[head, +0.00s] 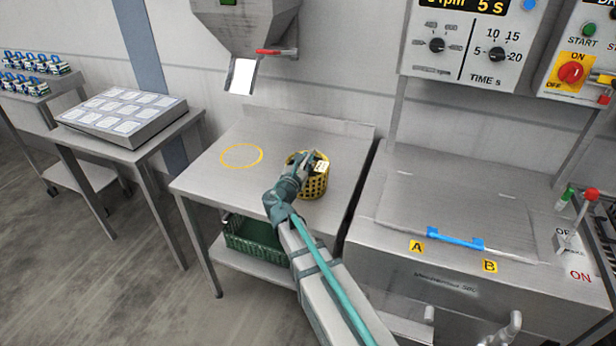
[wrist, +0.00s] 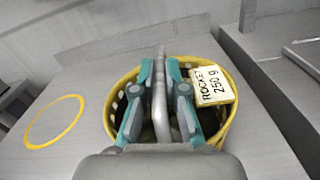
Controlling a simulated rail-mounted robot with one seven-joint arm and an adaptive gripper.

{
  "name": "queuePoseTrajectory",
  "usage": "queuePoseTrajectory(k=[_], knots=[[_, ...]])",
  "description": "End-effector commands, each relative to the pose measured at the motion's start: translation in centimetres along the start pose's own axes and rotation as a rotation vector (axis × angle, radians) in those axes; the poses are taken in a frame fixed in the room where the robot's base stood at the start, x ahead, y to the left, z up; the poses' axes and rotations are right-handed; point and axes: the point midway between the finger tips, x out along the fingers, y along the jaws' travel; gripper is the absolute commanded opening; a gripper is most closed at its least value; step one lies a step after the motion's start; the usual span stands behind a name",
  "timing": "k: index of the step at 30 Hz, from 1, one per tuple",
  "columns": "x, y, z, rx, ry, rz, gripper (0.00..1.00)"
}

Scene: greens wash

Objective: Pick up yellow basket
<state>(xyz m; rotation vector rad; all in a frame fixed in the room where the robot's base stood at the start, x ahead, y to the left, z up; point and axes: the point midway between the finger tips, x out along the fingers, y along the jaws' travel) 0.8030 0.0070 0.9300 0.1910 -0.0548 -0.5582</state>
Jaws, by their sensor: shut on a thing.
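The yellow basket (head: 318,186) stands on the steel table (head: 222,186), near its right side, with perforated walls and a tag on it. A grey bar-like handle (wrist: 160,100) runs across the basket's middle. My gripper (head: 302,160) is at the basket's top from the front. In the wrist view its teal fingers (wrist: 160,68) are on either side of the handle, shut on it. The basket's contents are mostly hidden by my gripper.
A yellow ring (head: 241,156) marks the tabletop left of the basket. A hopper with a red lever (head: 270,52) hangs above the table. A green crate (head: 252,238) sits on the lower shelf. A washer with a blue-handled lid (head: 455,239) stands at right.

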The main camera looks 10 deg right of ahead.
Motion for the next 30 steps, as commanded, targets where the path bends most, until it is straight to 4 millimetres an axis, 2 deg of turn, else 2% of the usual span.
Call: queuePoseTrajectory(k=[14, 26, 30], knots=[[0.0, 0.1, 0.6, 0.001, -0.001, 0.0, 0.0], [0.0, 0.6, 3.3, 0.002, -0.003, 0.001, 0.0], [-1.0, 0.1, 4.5, 0.002, -0.002, 0.0, 0.0]])
